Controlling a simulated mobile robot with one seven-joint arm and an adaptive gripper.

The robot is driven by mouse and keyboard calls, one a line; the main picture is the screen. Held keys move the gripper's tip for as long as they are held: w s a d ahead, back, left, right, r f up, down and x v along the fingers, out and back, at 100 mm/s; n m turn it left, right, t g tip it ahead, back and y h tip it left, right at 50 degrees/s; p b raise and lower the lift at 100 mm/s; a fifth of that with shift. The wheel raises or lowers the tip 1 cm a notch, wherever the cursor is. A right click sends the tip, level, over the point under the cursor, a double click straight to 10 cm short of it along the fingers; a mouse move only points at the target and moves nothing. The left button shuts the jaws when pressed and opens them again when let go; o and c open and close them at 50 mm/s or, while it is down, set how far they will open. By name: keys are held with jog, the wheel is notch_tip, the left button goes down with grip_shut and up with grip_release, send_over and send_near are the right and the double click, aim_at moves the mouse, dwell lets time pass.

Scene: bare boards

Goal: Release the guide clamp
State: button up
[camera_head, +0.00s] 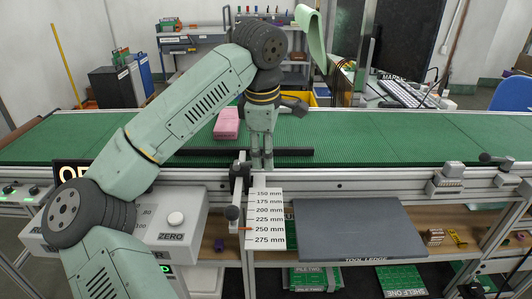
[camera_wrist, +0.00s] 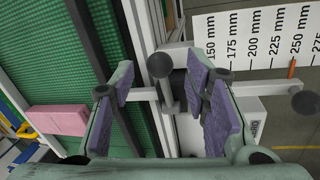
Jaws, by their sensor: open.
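The guide clamp (camera_head: 238,184) sits on the conveyor's front rail, with a dark lever and a rod ending in a dark knob. In the wrist view its ball-ended lever (camera_wrist: 161,67) appears between my fingers; I cannot tell whether they touch it. My gripper (camera_head: 261,166) is open, pointing down just right of the clamp. Its purple-padded fingers (camera_wrist: 160,110) show no object gripped. The dark guide bar (camera_head: 292,152) lies along the belt behind the fingertips. A scale card (camera_head: 265,213) hangs in front, with an orange pointer (camera_head: 245,229) near 250 mm.
A pink block (camera_head: 227,124) lies on the green belt (camera_head: 380,140) behind the bar. A grey box with a ZERO button (camera_head: 172,229) stands left of the clamp. A grey tool ledge (camera_head: 350,226) is at right. Another lever fitting (camera_head: 447,180) sits farther right on the rail.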

jog(key=shift+w+f, duration=0.15)
jog(key=shift+f, duration=0.75)
grip_shut()
